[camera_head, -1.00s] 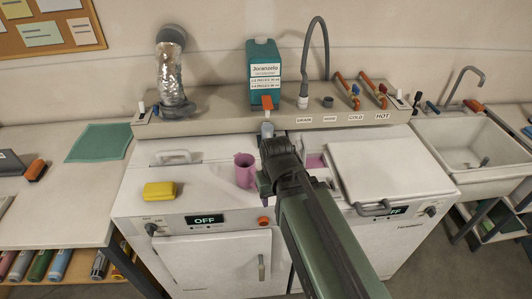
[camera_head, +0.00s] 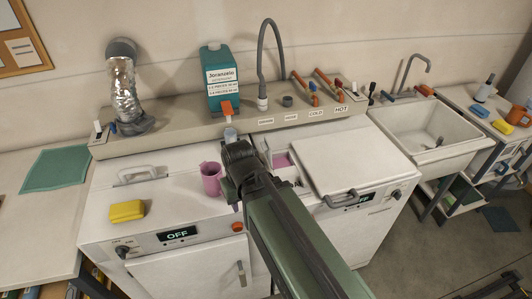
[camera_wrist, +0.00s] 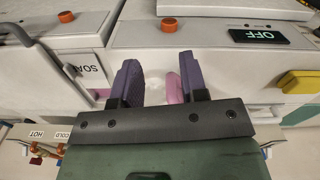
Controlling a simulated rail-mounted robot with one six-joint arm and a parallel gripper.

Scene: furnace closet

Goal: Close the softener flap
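My gripper (camera_wrist: 158,78) is open in the wrist view, with two purple fingers apart over the white top of the machines. In the head view my gripper (camera_head: 232,192) is mostly hidden by my arm, just right of the pink mug (camera_head: 210,179). A pink-lined opening (camera_head: 282,160) lies right of my wrist, partly covered by it. A compartment front with partly cut-off "SOA" lettering (camera_wrist: 91,72) shows left of the fingers in the wrist view. I cannot tell the softener flap apart clearly. A pink object (camera_wrist: 174,88) shows between the fingers, close to the right one.
A yellow block (camera_head: 127,211) lies on the left machine. A teal bottle (camera_head: 221,80) with an orange cap stands on the back ledge. A raised grey hose (camera_head: 263,60) and taps are behind. A square white lid (camera_head: 345,160) with a handle is on the right machine.

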